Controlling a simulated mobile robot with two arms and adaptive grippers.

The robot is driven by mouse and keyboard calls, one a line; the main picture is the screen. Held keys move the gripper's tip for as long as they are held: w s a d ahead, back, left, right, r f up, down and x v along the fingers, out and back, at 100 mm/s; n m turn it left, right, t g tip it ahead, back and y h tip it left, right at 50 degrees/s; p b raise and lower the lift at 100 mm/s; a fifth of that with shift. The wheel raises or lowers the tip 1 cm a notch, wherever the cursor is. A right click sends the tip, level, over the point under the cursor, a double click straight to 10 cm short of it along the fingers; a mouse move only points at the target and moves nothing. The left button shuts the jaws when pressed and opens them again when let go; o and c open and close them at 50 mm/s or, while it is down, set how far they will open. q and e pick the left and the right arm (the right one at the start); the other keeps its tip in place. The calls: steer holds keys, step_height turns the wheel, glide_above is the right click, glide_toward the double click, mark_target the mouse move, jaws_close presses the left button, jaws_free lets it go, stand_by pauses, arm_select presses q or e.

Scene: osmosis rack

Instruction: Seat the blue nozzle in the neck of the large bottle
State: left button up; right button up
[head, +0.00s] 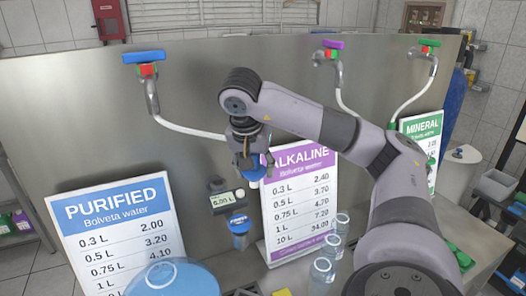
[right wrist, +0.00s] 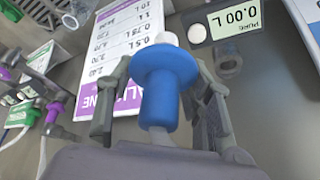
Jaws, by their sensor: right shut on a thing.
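The blue nozzle (right wrist: 162,90), with a wide flange and a pale tip, is between the fingers of my right gripper (right wrist: 160,105) in the right wrist view. The gripper is shut on it. In the head view my right gripper (head: 248,162) hangs in front of the steel panel, and a little of the blue nozzle (head: 254,174) shows below it. The large bottle (head: 172,277) is a clear blue dome at the bottom edge, below and left of the gripper and well apart from it. Its neck faces up; its lower part is cut off. My left gripper is not in view.
A price board for purified water (head: 112,235) stands at left, and an alkaline board (head: 301,195) stands behind my right arm. A display (head: 222,201) and a blue-topped fitting (head: 239,226) are below the gripper. Several small clear bottles (head: 323,270) stand right of them.

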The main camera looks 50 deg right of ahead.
steer(key=w+a+p, duration=0.1)
steer(key=a+p, duration=0.1)
steer(key=a, duration=1.1)
steer(key=w+a+p, duration=0.2)
steer(key=a+p, duration=0.1)
steer(key=a, duration=1)
steer(key=shift+w+a, duration=0.15)
steer(key=shift+w, duration=0.15)
stand_by(1.0)
steer(key=shift+f, duration=0.2)
stand_by(0.3)
steer(key=shift+f+b, duration=3)
steer(key=shift+b, duration=0.1)
steer(key=shift+f+b, duration=0.3)
steer(key=shift+b, duration=0.15)
